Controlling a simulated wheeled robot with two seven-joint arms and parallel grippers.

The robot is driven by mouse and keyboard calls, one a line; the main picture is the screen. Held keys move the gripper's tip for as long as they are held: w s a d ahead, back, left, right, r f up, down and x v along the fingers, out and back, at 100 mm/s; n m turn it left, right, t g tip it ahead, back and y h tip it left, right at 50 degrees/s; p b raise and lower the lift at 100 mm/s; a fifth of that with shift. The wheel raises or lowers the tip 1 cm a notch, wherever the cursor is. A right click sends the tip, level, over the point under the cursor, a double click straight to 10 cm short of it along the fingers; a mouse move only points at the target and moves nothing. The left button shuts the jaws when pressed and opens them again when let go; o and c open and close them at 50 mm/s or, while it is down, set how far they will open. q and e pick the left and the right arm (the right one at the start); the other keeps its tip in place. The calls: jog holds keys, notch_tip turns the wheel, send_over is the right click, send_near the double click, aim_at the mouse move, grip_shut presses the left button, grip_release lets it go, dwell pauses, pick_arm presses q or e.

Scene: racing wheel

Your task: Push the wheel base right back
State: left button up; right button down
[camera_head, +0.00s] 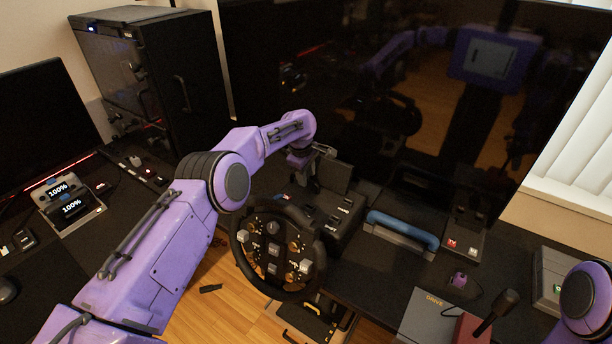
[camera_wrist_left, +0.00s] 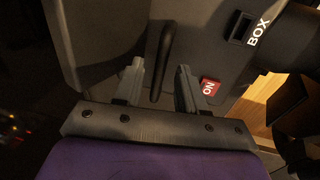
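The black wheel base (camera_head: 330,222) stands on the dark desk, with the round steering wheel (camera_head: 275,250) at its front. My left arm reaches over to the base's far left side. My left gripper (camera_head: 318,165) is low there, beside the back part of the base. In the left wrist view its two fingers (camera_wrist_left: 158,88) are apart, with a thin dark bar (camera_wrist_left: 161,60) between them. I cannot tell whether either finger touches the bar. My right gripper is out of view.
A large dark screen (camera_head: 400,100) stands behind the base. A blue-handled item (camera_head: 402,230) is to the right, and a shifter with a black knob (camera_head: 495,310) is at front right. A black computer case (camera_head: 150,70) stands at back left.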

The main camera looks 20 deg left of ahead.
pick_arm(q)
notch_tip(320, 180, up, 10)
jog(key=s+b, duration=0.1)
jog(key=s, duration=0.1)
jog(key=shift+a+f, duration=0.15)
jog(key=shift+a, duration=0.05)
